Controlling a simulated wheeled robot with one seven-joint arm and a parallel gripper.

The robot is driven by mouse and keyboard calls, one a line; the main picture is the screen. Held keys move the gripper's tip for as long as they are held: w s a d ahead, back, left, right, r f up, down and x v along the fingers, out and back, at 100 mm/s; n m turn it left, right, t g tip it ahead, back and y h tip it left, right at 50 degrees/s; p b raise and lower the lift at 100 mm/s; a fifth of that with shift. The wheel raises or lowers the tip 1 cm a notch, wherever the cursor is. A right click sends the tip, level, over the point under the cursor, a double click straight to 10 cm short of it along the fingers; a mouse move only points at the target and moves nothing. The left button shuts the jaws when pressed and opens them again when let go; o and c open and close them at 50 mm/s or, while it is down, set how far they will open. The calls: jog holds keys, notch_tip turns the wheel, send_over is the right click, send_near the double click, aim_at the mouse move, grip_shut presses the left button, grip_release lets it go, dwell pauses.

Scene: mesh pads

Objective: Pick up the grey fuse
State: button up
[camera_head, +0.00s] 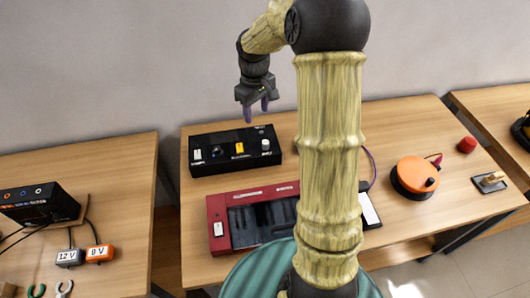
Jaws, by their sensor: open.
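My gripper (257,110) hangs pointing down, open, with two purple fingertips apart and nothing between them. It appears above and behind the black box (225,168) on the middle table. The box's top carries a small yellow-orange piece (239,148), a dark round knob and a white switch at its left. A small pale grey-white piece (265,145) stands at the box's right end. It may be the grey fuse, but it is too small to tell. My gripper appears apart from it.
A red case (218,207) with a dark panel lies in front of the black box, partly hidden by my arm. An orange round device (413,175) and a red knob (467,145) are at right. The left table holds grey (69,258) and orange (100,253) labelled blocks.

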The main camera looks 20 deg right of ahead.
jog(key=b, duration=0.2)
send_over(265, 142)
notch_tip(265, 142, down, 3)
jog(key=shift+d+r+n+g, duration=0.2)
jog(key=shift+n+g, duration=0.1)
jog(key=shift+n, duration=0.1)
jog(key=shift+f, duration=0.15)
notch_tip(265, 142, down, 12)
jog(key=shift+f+p, duration=0.1)
jog(key=shift+p, duration=1)
jog(key=shift+a+f+p, duration=0.15)
jog(key=shift+f+p, duration=0.75)
jog(key=shift+f, duration=1.65)
